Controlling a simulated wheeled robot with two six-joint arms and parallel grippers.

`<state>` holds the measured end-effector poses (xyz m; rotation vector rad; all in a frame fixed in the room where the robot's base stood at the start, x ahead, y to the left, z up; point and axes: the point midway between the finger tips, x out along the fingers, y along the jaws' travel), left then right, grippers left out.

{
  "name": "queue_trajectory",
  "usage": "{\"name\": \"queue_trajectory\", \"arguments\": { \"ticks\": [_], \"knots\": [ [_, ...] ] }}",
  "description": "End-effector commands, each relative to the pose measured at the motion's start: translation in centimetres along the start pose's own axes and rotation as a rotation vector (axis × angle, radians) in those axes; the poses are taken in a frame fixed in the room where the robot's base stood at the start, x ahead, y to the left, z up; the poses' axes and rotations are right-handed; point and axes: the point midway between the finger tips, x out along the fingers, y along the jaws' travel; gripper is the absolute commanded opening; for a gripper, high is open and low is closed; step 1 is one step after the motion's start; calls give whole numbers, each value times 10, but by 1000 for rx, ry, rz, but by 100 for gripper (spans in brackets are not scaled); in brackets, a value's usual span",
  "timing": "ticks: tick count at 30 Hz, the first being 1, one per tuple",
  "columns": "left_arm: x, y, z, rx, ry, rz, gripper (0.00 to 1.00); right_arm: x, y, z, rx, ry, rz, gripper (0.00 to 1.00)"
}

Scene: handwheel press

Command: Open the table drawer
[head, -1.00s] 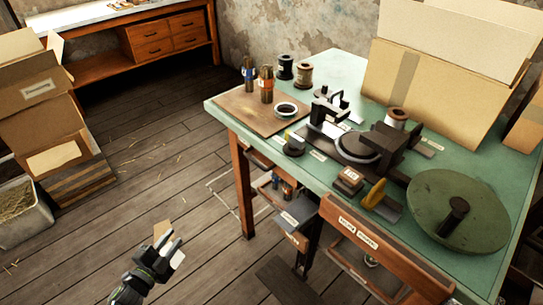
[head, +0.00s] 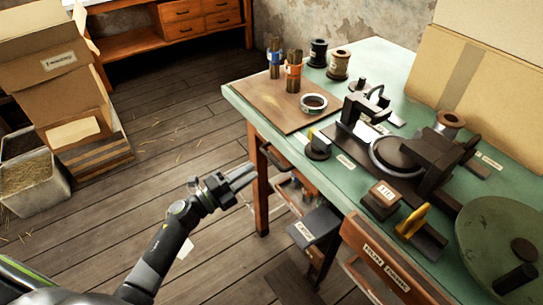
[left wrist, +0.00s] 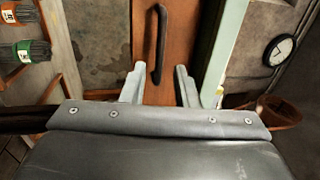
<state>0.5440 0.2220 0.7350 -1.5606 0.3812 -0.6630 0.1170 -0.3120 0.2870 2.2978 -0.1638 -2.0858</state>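The green-topped table (head: 395,60) stands at the right of the head view. Its drawer front sits under the near left edge, with a dark handle (head: 273,157). In the left wrist view the brown drawer front (left wrist: 175,75) fills the middle, and its dark bar handle (left wrist: 157,45) runs up and down. My left gripper (head: 248,177) is beside the table's front leg, a little short of the handle. In the left wrist view its fingers (left wrist: 160,85) are spread and empty, with the handle beyond the gap between them. My right gripper is not in view.
Below the tabletop are an open shelf with wire bundles (left wrist: 22,50), a grey box (head: 314,226) and a labelled wooden front (head: 385,265). A handwheel press (head: 410,160) stands on the table. Cardboard boxes (head: 65,95) are at the left; the floor between is clear.

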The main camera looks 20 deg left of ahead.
Motion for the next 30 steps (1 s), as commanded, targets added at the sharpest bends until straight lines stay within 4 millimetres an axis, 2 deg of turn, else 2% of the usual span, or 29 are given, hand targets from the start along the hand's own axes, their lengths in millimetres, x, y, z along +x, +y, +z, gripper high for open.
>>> {"name": "queue_trajectory", "arguments": {
  "ticks": [1, 6, 12, 17, 25, 30],
  "knots": [
    [13, -2, 0, -2, 0, -4, 28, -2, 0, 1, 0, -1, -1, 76],
    [47, -1, 0, -2, -1, -2, 28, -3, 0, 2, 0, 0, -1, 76],
    [73, 0, 0, -2, -1, -1, 28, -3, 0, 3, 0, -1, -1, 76],
    [80, 0, 0, -1, -1, 1, 28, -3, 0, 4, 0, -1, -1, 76],
    [81, 1, 0, -1, -2, 1, 26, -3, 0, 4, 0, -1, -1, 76],
    [81, 1, 0, -1, -2, 1, 4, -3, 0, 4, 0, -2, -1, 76]
  ]
}}
